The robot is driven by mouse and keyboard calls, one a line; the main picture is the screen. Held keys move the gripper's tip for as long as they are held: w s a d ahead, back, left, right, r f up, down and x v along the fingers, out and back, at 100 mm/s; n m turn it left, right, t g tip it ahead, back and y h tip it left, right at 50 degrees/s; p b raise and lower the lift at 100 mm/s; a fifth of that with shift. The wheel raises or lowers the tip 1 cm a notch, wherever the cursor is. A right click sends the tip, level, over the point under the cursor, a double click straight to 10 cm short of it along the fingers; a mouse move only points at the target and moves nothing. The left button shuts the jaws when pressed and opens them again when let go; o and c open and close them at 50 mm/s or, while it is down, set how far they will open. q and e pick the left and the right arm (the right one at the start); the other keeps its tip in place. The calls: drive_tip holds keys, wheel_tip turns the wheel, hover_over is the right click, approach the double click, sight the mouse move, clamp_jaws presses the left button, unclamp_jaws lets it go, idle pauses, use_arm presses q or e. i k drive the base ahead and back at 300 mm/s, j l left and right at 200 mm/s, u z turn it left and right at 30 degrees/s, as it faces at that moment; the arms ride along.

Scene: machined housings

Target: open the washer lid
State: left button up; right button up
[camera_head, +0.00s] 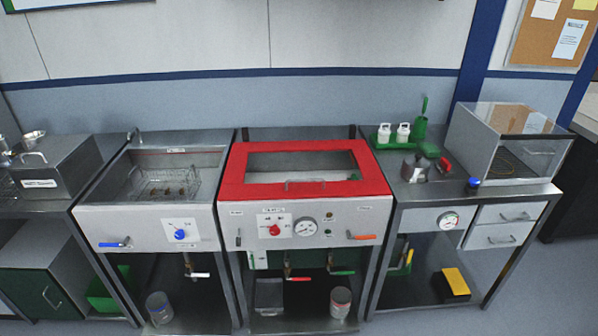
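The middle unit (345,214), which looks like the washer, has a steel front panel with a red knob (274,230) and a round gauge (305,227). Its lid (370,184) is a red frame around a clear window and lies down flat over the tub. A bar handle (305,185) sits at the middle of the lid's front edge. Through the window the inside shows only dimly. Neither of my grippers is in the view.
An open sink (216,158) with a wire basket (164,184) stands left of the washer. A bench (418,191) on the right carries white bottles, a green stand and a clear-topped box (512,140). Floor shows at the lower right. A steel box (55,165) stands far left.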

sight(233, 188)
drive_tip(key=i+j, duration=0.8)
drive_tip(key=j, duration=0.15)
drive_tip(key=i+l+z, duration=0.05)
